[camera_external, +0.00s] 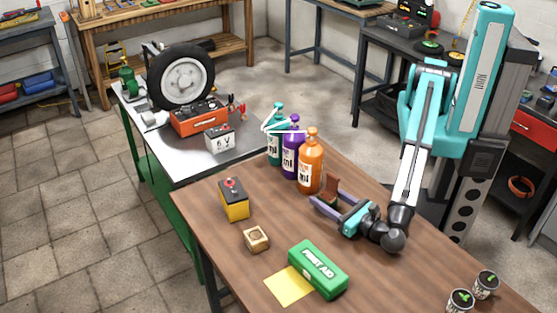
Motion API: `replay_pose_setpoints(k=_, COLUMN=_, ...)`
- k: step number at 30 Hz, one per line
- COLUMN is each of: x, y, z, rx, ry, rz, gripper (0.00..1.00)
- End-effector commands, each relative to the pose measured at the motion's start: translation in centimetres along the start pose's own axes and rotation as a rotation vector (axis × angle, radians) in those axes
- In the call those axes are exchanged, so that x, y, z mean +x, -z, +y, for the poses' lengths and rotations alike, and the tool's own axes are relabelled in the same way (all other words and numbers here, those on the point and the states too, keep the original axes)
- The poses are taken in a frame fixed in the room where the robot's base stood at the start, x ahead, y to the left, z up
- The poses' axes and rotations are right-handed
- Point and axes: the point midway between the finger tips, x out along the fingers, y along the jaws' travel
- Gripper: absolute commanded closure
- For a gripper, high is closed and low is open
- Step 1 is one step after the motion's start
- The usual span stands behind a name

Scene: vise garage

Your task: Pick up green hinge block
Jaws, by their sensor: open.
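My gripper (328,210) is open, low over the right part of the brown table and pointing left. A small reddish-brown upright piece (332,188) stands at its fingers; its lower part is partly hidden, and I cannot tell whether the fingers touch it.
Teal (275,145), purple (291,160) and orange (311,163) bottles stand close behind the fingers. A yellow-black battery (235,204), a wooden block (256,239) and a yellow sheet (289,287) lie left. Two cups (461,301) stand front right. The table's middle is clear.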

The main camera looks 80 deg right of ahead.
Motion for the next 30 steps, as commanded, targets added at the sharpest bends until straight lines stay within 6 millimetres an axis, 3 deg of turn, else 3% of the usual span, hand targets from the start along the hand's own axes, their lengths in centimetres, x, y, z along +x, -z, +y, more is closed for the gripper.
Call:
replay_pose_setpoints(k=4, x=-0.02, y=0.0, z=-0.01, rx=0.0, ry=0.0, rz=0.0, gripper=0.48)
replay_pose_setpoints(k=13, x=-0.02, y=-0.01, z=-0.01, rx=0.0, ry=0.0, rz=0.0, gripper=0.98)
replay_pose_setpoints(k=30, x=-0.02, y=-0.4, z=-0.02, rx=0.001, ry=0.0, rz=-0.001, gripper=0.98)
